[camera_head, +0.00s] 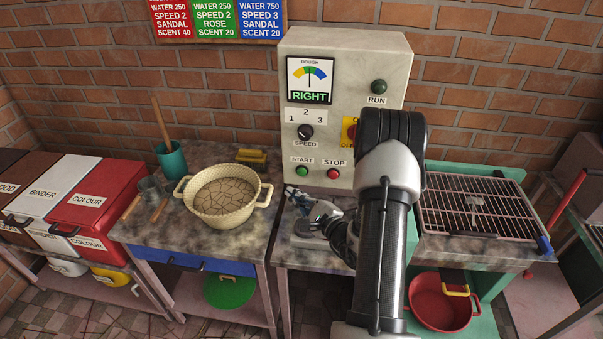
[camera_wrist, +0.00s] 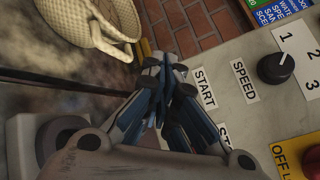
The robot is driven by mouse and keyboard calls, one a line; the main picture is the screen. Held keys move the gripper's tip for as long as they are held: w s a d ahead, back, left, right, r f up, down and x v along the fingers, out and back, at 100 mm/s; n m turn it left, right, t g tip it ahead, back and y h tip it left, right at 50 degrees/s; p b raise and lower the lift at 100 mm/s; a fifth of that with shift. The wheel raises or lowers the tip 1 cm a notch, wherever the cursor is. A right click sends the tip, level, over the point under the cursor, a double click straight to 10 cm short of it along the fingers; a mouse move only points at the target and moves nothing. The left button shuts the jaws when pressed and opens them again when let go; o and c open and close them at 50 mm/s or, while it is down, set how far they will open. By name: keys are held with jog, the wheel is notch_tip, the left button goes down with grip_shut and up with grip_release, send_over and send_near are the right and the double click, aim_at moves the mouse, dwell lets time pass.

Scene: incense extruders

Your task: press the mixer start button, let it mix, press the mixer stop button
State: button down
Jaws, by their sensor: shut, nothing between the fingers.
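The mixer's control box (camera_head: 345,75) stands against the brick wall. Its green start button (camera_head: 302,172) and red stop button (camera_head: 333,173) are low on the front. My gripper (camera_head: 291,190) is shut and empty, its tips just below the start button in the head view. In the wrist view the closed fingertips (camera_wrist: 165,65) are beside the START label (camera_wrist: 204,88). I cannot see the start button there, and the fingers partly cover the STOP label. Contact cannot be told. The run lamp (camera_head: 378,87) looks dark green. The dough gauge (camera_head: 311,79) reads RIGHT.
A speed knob (camera_head: 305,131) and a yellow and red switch (camera_head: 350,130) are above the buttons. A cream bowl (camera_head: 222,217) of cracked dough is on the left bench. A wire rack (camera_head: 475,205) is at the right. My arm hides part of the box.

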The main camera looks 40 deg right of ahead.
aim_at(302, 172)
jog(key=w+d, duration=0.4)
jog(key=d, duration=0.1)
jog(key=shift+b, duration=0.45)
jog(key=shift+w, duration=0.2)
dwell(0.9)
jog(key=shift+w+d+b, duration=0.2)
jog(key=shift+d+b, duration=0.05)
jog(key=shift+b, duration=0.1)
